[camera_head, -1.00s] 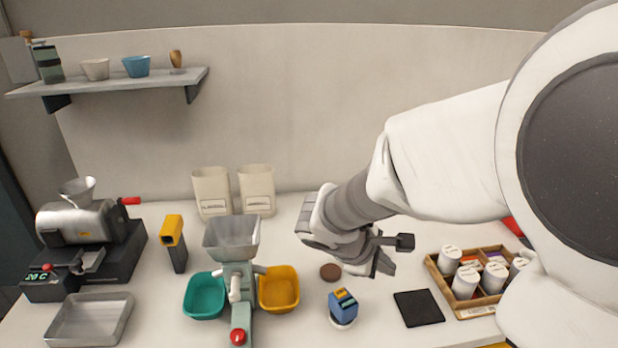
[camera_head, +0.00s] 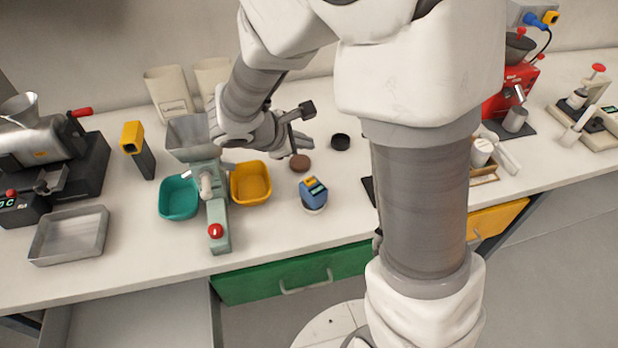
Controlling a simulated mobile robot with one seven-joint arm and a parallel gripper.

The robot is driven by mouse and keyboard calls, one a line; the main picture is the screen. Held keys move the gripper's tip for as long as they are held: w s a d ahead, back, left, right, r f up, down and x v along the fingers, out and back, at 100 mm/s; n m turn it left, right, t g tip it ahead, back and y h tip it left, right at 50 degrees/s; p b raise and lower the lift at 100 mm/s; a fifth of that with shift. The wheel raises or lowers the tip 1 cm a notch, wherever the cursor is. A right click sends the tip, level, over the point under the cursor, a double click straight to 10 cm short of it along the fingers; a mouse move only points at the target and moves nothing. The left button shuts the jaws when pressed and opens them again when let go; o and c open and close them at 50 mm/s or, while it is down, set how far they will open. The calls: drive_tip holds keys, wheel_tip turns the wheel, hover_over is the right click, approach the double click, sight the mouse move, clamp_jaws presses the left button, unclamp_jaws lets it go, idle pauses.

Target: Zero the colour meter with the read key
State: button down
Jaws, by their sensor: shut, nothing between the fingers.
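A small blue block-shaped device (camera_head: 314,193) with a yellow and dark top stands on a round white base on the white bench. It looks like the colour meter, but its keys are too small to make out. My gripper (camera_head: 293,136) is above and behind it, up and to the left in the picture, apart from it. The gripper appears shut and empty, with its fingers near a brown disc (camera_head: 300,162).
A sorter with a grey hopper (camera_head: 187,137), a teal bin (camera_head: 178,198) and a yellow bin (camera_head: 251,182) stand left of the device. A black round dish (camera_head: 341,141) lies behind it. A green drawer (camera_head: 290,275) is below. My arm hides bench to the right.

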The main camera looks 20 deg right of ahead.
drive_tip(key=b, duration=0.6)
hover_over(306, 182)
wheel_tip(306, 182, down, 7)
drive_tip(key=shift+f, duration=0.2)
drive_tip(key=shift+f+b, duration=0.65)
drive_tip(key=shift+f, duration=0.05)
drive_tip(key=shift+f, duration=0.1)
idle(1.0)
drive_tip(key=shift+f+b, duration=0.3)
drive_tip(key=shift+b, duration=0.25)
drive_tip(key=shift+f+b, duration=0.4)
drive_tip(key=shift+b, duration=0.05)
idle(0.4)
drive_tip(key=shift+r, duration=0.15)
drive_tip(key=shift+r+p, duration=0.55)
drive_tip(key=shift+r, duration=0.1)
drive_tip(key=shift+r, duration=0.15)
